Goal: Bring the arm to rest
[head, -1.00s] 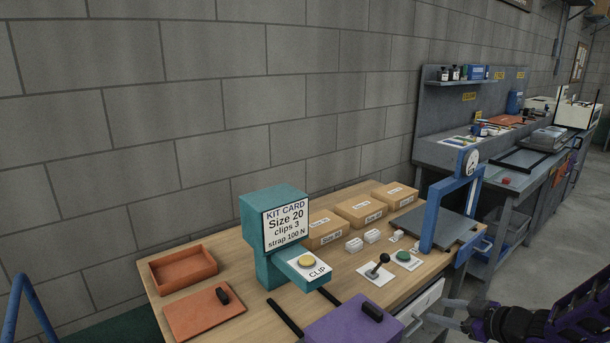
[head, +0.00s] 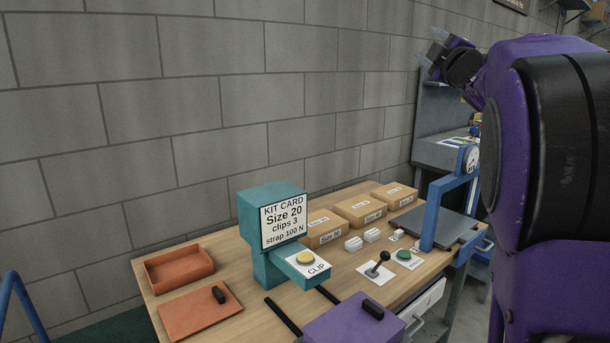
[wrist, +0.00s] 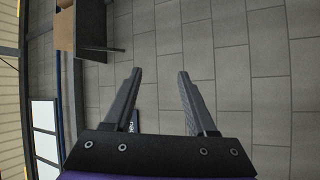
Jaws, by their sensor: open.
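My gripper (head: 434,46) is raised high at the upper right of the head view, well above the wooden workbench and in front of the block wall. My purple and black arm fills the right side of that view. In the wrist view my gripper (wrist: 158,78) shows two dark fingers spread apart with nothing between them. Behind the fingers lies a grey tiled surface.
My arm hides much of the grey workstation (head: 435,150) behind.

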